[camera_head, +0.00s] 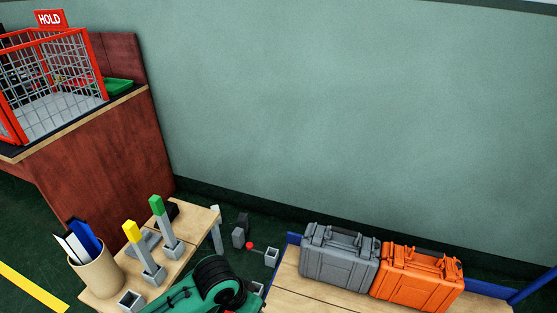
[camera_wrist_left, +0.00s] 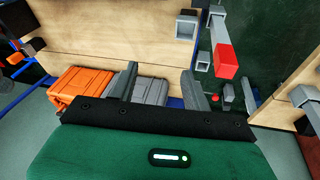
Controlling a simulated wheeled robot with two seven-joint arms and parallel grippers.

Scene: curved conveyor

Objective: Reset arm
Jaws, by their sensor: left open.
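My left gripper (camera_wrist_left: 159,72) shows in the left wrist view with its two grey fingers spread wide apart and nothing held between them. Beyond the fingers, a grey case and an orange case appear. In the head view, part of my green and black arm (camera_head: 195,294) shows at the bottom, over the edge of the small wooden table; no gripper fingers can be made out there. My right gripper shows in neither view.
The grey case (camera_head: 340,257) and orange case (camera_head: 417,275) stand side by side on a wooden-topped surface. A red HOLD cage (camera_head: 50,80) sits at upper left.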

